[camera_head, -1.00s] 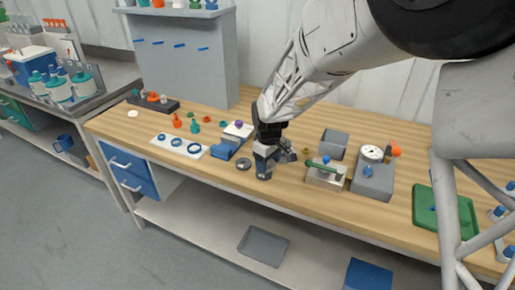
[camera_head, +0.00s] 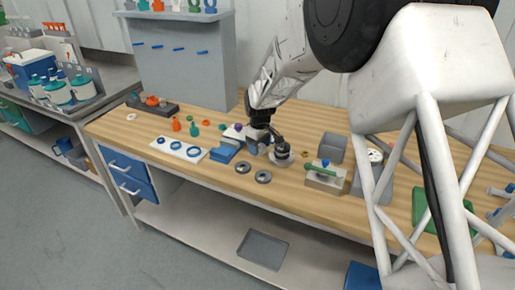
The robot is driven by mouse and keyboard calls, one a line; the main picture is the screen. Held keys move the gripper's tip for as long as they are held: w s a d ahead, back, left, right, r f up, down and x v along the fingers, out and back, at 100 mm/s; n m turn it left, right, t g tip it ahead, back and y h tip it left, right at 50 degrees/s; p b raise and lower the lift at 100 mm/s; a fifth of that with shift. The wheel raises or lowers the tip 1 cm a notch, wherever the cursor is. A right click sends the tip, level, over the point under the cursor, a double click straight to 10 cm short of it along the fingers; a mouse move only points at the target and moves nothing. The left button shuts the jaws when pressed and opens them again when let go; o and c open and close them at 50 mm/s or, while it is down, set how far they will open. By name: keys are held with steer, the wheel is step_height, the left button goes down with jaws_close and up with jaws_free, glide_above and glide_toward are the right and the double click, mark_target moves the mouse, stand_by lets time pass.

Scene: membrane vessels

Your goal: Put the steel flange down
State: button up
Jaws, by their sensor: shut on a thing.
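My gripper (camera_head: 262,149) is low over the middle of the bench, pointing down, its fingers small and partly hidden. A round silver-grey piece (camera_head: 283,159), which looks like the steel flange, shows just right of the fingers with a dark part above it. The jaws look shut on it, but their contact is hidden. I cannot tell whether it touches the bench. Two dark grey rings (camera_head: 243,167) and (camera_head: 263,177) lie flat on the wood in front of my gripper.
A blue block (camera_head: 223,153) and a white plate with blue rings (camera_head: 163,145) are left of my gripper. A metal fixture with a green handle (camera_head: 325,172) and a grey bin (camera_head: 334,147) are to the right. Clear wood (camera_head: 215,180) runs along the front edge.

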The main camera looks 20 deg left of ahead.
steer(key=shift+w+a+f, duration=0.1)
steer(key=shift+w+a, duration=0.5)
steer(key=shift+w, duration=0.15)
steer(key=shift+w+a+f, duration=0.1)
steer(key=shift+w+a, duration=0.45)
steer(key=shift+w, duration=0.2)
steer(key=shift+f, duration=1.7)
steer(key=shift+f, duration=0.15)
steer(key=o, duration=1.1)
step_height(320, 180, up, 12)
steer(key=shift+r, duration=0.15)
